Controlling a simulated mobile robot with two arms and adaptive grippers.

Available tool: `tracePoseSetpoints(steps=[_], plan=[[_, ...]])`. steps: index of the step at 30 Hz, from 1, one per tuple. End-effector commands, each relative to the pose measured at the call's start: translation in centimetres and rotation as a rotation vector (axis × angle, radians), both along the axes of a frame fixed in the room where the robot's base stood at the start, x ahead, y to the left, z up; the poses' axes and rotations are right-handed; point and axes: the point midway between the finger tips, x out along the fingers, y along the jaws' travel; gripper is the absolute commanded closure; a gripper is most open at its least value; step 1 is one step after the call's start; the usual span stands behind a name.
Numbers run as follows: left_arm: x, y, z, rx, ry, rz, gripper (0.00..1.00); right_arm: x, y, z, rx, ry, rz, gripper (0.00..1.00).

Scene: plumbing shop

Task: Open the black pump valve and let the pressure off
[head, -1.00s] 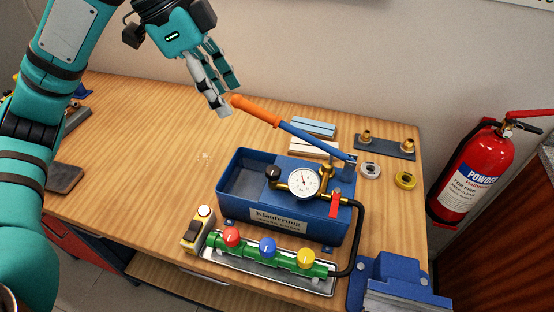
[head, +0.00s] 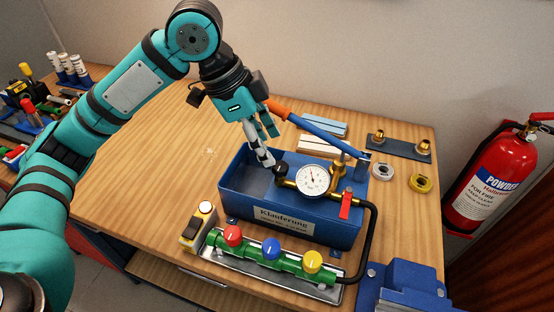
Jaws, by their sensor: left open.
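The blue test pump (head: 235,205) stands on the wooden bench, with an open trough on its left. Its black valve knob (head: 281,169) sits on the brass fitting just left of the round white pressure gauge (head: 312,179). A red lever (head: 346,206) is on the fitting to the right. My left gripper (head: 269,150) is open and points down, its fingertips just above and left of the black knob. I cannot tell whether a finger touches the knob. The gauge needle is too small to read. My right gripper is out of view.
The pump's blue lever (head: 318,135) with orange handle slants behind my left gripper. A green manifold (head: 290,262) with red, blue and yellow knobs lies in front, joined by a black hose (head: 373,235). A blue vise (head: 405,285) is at front right. The bench is clear left of the pump.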

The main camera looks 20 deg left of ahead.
Motion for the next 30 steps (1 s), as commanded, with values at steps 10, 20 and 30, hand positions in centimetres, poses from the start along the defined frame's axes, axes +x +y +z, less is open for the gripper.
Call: tracePoseSetpoints(steps=[10, 20, 30], plan=[[0.7, -1.9, -4.7, -0.001, 0.000, -0.001, 0.47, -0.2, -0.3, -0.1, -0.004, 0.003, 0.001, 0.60], [0.8, -2.0, -5.3, 0.000, 0.000, -0.001, 0.47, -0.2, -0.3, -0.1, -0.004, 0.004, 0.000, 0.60], [0.8, -2.0, -5.3, 0.000, -0.001, 0.000, 0.85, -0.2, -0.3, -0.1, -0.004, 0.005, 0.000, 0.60]])
